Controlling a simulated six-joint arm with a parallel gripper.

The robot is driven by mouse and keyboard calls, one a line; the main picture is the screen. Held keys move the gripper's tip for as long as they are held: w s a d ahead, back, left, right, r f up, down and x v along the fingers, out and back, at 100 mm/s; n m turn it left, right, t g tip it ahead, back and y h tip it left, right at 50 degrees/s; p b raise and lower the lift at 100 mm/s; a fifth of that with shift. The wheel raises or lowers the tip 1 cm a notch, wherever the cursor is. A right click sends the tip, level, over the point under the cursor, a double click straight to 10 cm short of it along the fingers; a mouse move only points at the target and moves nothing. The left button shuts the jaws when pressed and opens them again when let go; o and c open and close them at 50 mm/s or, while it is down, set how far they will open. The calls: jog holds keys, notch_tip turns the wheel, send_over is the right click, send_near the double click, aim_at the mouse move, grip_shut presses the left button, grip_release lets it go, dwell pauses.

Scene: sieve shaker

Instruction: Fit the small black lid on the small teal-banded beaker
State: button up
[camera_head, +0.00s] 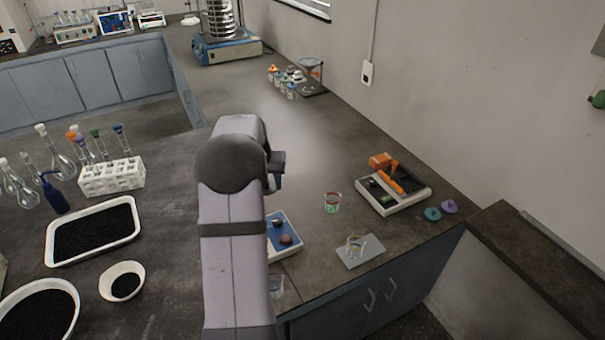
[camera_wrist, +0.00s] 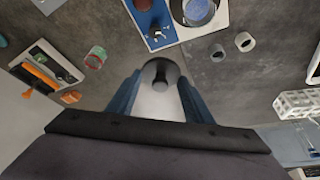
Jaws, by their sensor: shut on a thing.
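My gripper (camera_wrist: 160,92) has two blue fingers shut on a dark round piece with a grey knob-like centre, which looks like the small black lid (camera_wrist: 160,70). In the head view my gripper (camera_head: 276,183) hangs above the bench, partly behind my arm, and the lid cannot be made out there. A small clear beaker with reddish and green-teal marks (camera_head: 332,203) stands upright on the bench to the right of my gripper. It also shows in the wrist view (camera_wrist: 95,58), to the left of the held lid and apart from it. No lid shows on it.
A blue-and-white device (camera_head: 291,228) stands near the front, partly behind my arm. A grey plate with glassware (camera_head: 372,247) and a pale tray with orange tools (camera_head: 418,200) lie to the right. Two small cylinders (camera_wrist: 218,53) (camera_wrist: 244,41) show in the wrist view. Bench behind the beaker is clear.

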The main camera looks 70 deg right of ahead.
jog(key=w+a+f+n+p, duration=0.2)
jog(key=w+a+f, duration=0.1)
jog(key=a, duration=0.4)
jog(key=shift+w+a+f+t, duration=0.3)
jog(key=shift+w+a, duration=0.05)
jog(key=shift+w, duration=0.1)
jog(key=shift+f+b, duration=1.35)
jog(key=shift+f, duration=0.55)
jog(key=shift+f+b, duration=1)
jog(key=shift+b, duration=0.05)
dwell(3.8)
